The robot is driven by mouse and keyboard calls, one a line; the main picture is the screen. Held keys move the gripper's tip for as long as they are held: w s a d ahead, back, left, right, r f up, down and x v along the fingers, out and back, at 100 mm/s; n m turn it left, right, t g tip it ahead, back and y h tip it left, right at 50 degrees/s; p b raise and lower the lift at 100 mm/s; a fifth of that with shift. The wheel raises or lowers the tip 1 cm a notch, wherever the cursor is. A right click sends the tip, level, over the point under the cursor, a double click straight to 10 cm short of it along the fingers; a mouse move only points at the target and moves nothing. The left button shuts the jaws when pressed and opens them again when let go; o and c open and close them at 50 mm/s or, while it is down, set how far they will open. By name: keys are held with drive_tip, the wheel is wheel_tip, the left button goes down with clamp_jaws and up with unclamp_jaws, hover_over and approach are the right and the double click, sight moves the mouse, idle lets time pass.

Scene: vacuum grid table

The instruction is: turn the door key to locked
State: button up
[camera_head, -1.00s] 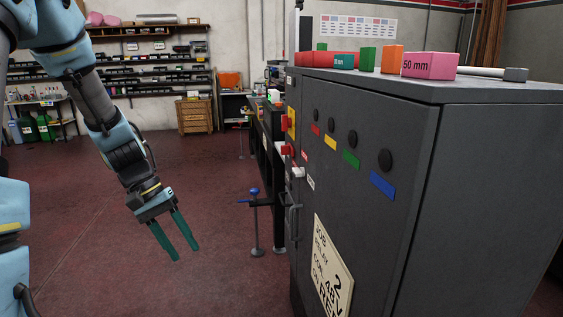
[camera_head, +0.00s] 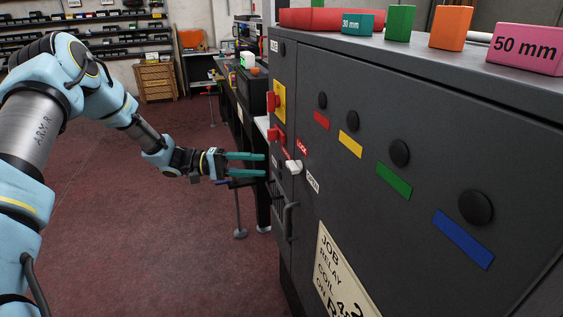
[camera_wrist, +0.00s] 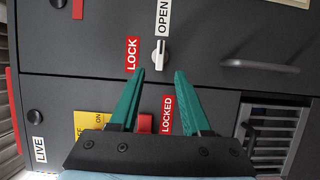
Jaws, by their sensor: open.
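The door key is a small white lever (camera_head: 293,167) on the front of the dark grey cabinet (camera_head: 365,130). In the wrist view the key (camera_wrist: 158,53) lies in line with the white OPEN label (camera_wrist: 162,17). The red LOCK label (camera_wrist: 131,53) is to one side of it, square to the key's length. My gripper (camera_head: 266,164) is open and empty, its two green fingers pointing at the cabinet front. In the wrist view the fingertips (camera_wrist: 160,72) spread to either side of the key's near end. I see no contact; the exact gap is unclear.
A red switch on a yellow plate (camera_head: 279,101) sits above the key. A bar handle (camera_head: 288,219) sticks out below it. Black knobs (camera_head: 399,152) with coloured labels line the door. Coloured blocks (camera_head: 452,27) stand on top. The red floor (camera_head: 140,220) at left is clear.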

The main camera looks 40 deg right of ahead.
sight(288, 167)
drive_tip(key=p+x, duration=0.2)
drive_tip(key=x, duration=0.5)
drive_tip(key=shift+s+d, duration=0.25)
clamp_jaws()
idle(0.3)
